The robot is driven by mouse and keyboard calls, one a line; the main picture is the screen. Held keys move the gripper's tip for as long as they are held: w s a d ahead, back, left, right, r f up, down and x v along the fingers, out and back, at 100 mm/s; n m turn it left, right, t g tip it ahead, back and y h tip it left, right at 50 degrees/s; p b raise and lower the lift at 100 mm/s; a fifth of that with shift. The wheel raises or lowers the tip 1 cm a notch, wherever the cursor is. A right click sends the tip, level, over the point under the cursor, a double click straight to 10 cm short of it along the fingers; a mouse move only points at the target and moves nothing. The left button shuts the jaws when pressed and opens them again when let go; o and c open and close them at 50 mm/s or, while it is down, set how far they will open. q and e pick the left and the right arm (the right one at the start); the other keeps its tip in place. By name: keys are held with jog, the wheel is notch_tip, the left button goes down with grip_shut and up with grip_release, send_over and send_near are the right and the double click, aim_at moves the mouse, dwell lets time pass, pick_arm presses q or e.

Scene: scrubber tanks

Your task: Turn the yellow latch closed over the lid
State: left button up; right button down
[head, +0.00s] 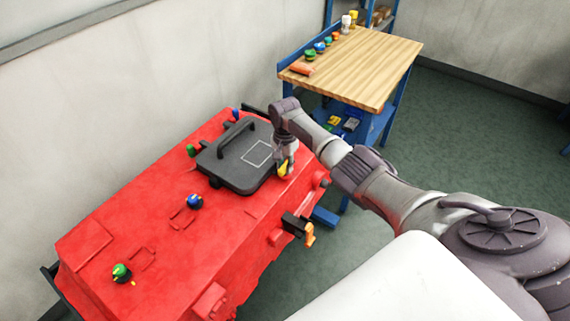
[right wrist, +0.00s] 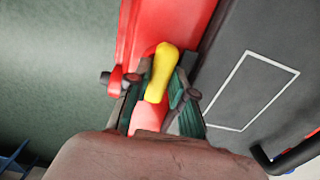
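The yellow latch (head: 283,169) is at the right edge of the black lid (head: 217,166) on the red tank. In the right wrist view the latch (right wrist: 161,70) lies over the red strip beside the lid (right wrist: 240,60), roughly along the lid's edge, and does not reach over it. My right gripper (head: 285,166) is down at the latch. In the right wrist view its two fingers (right wrist: 158,100) straddle the latch, with a gap on the left side; contact on the right side is unclear. The latch's lower end is partly hidden. My left gripper is out of view.
The red tank (head: 150,220) carries several blue and green knobs. An orange-handled valve (head: 309,235) sticks out of its front side. A wood-topped bench (head: 365,60) with small items stands behind. A wall runs along the left. Green floor is clear at right.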

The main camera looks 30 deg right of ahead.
jog(key=shift+n, duration=0.3)
jog(key=n, duration=0.3)
jog(key=shift+n+p, duration=0.3)
jog(key=shift+p, duration=0.1)
jog(key=n, duration=1.3)
jog(key=shift+w+r+n, duration=0.1)
jog(key=shift+n, duration=0.3)
jog(key=c, duration=1.3)
grip_release()
